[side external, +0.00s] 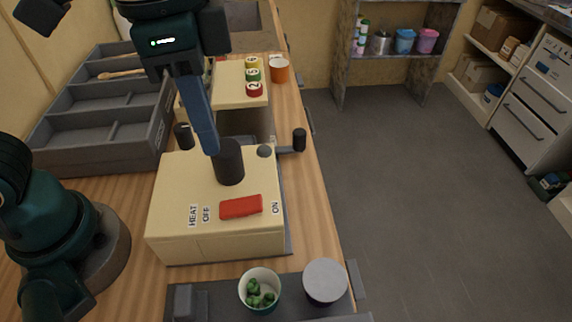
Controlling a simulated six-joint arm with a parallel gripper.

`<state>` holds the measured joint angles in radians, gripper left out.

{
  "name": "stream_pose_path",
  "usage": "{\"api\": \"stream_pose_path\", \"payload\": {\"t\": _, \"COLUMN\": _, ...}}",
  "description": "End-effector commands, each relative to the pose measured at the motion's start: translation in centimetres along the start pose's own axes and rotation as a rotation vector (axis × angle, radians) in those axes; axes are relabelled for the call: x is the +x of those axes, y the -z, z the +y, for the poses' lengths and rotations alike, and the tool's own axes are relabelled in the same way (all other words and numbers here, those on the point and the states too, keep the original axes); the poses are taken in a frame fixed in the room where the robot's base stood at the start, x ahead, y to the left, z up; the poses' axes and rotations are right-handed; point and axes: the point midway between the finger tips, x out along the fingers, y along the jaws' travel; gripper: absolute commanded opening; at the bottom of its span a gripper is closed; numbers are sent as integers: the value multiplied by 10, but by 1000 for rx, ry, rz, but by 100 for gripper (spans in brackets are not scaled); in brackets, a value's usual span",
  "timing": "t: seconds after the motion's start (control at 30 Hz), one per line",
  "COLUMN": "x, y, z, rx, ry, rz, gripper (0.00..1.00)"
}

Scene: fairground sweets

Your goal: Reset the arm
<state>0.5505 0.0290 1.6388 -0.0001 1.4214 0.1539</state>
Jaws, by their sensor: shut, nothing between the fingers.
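My gripper (211,148) is in the upper middle of the side external view, pointing down, with its blue fingers together and nothing between them. Its tips overlap the left edge of a dark upright cylinder (230,165) on a cream machine (180,215). I cannot tell whether they touch it. A red switch (241,207) lies on the front of the machine's top, between the labels OFF and ON, with HEAT at the far left. I cannot tell which way the switch is set.
A grey divided tray (110,137) stands at the left. In front are a cup of green sweets (260,290) and a grey round lid (325,280). The table's right edge is close to the machine.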

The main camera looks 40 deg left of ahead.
Motion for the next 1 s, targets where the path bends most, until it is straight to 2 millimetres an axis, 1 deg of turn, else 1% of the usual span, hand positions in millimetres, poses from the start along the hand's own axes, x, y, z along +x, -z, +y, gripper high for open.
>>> {"api": "stream_pose_path", "payload": {"t": 0.03, "x": -6, "y": -8, "z": -11, "rx": -54, "ry": 8, "rz": 28, "gripper": 0}}
{"api": "stream_pose_path", "payload": {"t": 0.1, "x": -12, "y": -21, "z": -25, "rx": -135, "ry": 23, "rz": 72, "gripper": 0}}
{"api": "stream_pose_path", "payload": {"t": 0.2, "x": -14, "y": -41, "z": -43, "rx": -262, "ry": 52, "rz": 144, "gripper": 0}}
{"api": "stream_pose_path", "payload": {"t": 0.33, "x": -8, "y": -66, "z": -59, "rx": -426, "ry": 99, "rz": 239, "gripper": 0}}
{"api": "stream_pose_path", "payload": {"t": 0.5, "x": 10, "y": -90, "z": -71, "rx": -602, "ry": 160, "rz": 347, "gripper": 0}}
{"api": "stream_pose_path", "payload": {"t": 0.6, "x": 22, "y": -97, "z": -73, "rx": -657, "ry": 179, "rz": 385, "gripper": 0}}
{"api": "stream_pose_path", "payload": {"t": 0.73, "x": 33, "y": -98, "z": -73, "rx": -679, "ry": 180, "rz": 400, "gripper": 0}}
{"api": "stream_pose_path", "payload": {"t": 1.0, "x": 32, "y": -96, "z": -74, "rx": -683, "ry": 182, "rz": 411, "gripper": 0}}
